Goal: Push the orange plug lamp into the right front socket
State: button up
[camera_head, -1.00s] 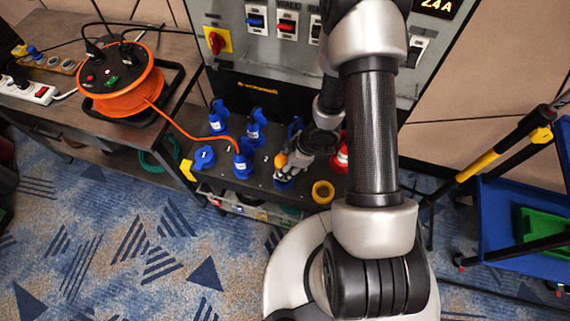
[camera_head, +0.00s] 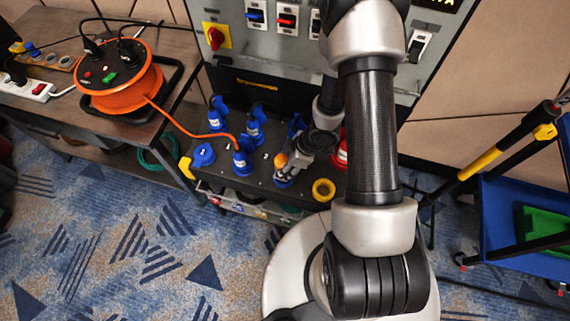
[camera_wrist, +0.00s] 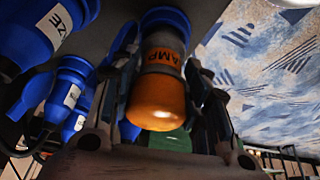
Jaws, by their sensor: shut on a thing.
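The orange plug lamp (camera_wrist: 160,95), with dark lettering on its side, sits between the fingers of my gripper (camera_wrist: 160,80) in the wrist view. My gripper is shut on it. A blue collar (camera_wrist: 165,18) surrounds the lamp's far end; I cannot tell how deep the lamp sits. In the head view my gripper (camera_head: 284,170) is low at the front right of the dark socket panel (camera_head: 262,185). The lamp's orange end (camera_head: 281,160) shows beside the fingers. The right front socket (camera_head: 283,182) is mostly hidden by the gripper, with some blue showing beneath.
Several blue plugs stand left of the gripper, one (camera_head: 243,158) with an orange cable. A closed blue socket lid (camera_head: 203,155) is at front left. A yellow ring (camera_head: 323,190) and a red connector (camera_head: 341,155) lie to the right. An orange cable reel (camera_head: 120,92) stands on the desk.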

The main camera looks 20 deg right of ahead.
jog(key=shift+f+b, duration=0.3)
jog(key=shift+f, duration=0.2)
jog(key=o, duration=1.3)
jog(key=shift+w, duration=0.1)
jog(key=shift+c, duration=0.2)
jog(key=shift+r, duration=0.1)
jog(key=shift+w, duration=0.1)
jog(key=shift+c, duration=0.9)
jog(key=shift+o, duration=0.7)
